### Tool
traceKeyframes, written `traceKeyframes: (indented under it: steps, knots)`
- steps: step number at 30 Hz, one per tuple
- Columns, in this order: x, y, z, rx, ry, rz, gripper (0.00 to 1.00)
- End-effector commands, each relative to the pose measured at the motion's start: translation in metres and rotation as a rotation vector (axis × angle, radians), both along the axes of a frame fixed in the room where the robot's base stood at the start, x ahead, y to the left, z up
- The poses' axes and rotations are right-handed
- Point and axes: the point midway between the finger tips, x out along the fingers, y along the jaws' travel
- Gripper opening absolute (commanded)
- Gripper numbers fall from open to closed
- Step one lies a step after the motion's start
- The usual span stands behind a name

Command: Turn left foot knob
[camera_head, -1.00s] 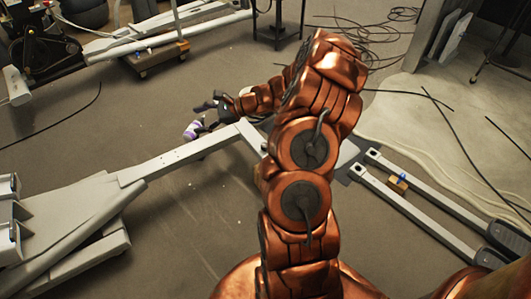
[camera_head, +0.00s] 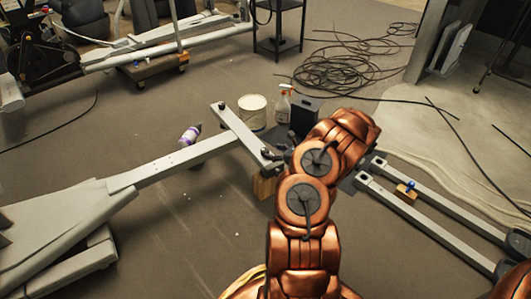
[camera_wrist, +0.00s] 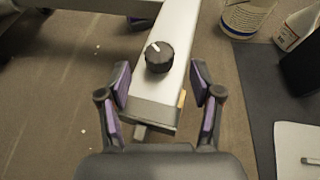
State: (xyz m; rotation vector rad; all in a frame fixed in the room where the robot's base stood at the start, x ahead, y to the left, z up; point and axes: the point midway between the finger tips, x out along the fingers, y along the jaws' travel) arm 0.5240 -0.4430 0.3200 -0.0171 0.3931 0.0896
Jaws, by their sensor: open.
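A black round knob (camera_wrist: 159,57) with a white mark sits on top of the grey foot bar (camera_wrist: 167,88), near the end closest to my gripper. My gripper (camera_wrist: 160,82) is open and empty. Its purple-padded fingers are on either side of the bar's end, a little short of the knob in the wrist view. In the head view, the foot bar (camera_head: 240,130) crosses the end of a long grey beam (camera_head: 185,158). My gripper is mostly hidden by my arm there. Another dark knob (camera_head: 221,105) sits at the bar's far end.
A white bucket (camera_head: 252,112), a spray bottle (camera_head: 283,106) and a dark box (camera_head: 304,112) stand behind the bar. A purple-and-white bottle (camera_head: 190,134) lies by the beam. Two grey rails (camera_head: 420,215) are at right.

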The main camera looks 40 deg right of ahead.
Motion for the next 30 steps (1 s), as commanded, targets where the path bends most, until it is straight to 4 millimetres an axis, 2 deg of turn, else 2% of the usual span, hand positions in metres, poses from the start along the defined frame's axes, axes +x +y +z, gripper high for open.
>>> traceKeyframes:
  steps: [6, 12, 23, 30]
  knots:
    - [0.030, 0.004, -0.015, -0.001, 0.000, 0.004, 0.65]
    - [0.048, 0.006, -0.021, -0.002, 0.000, 0.004, 0.65]
    - [0.052, 0.006, -0.021, -0.001, 0.000, 0.003, 0.65]
    - [0.052, 0.006, -0.021, -0.001, 0.000, 0.003, 0.41]
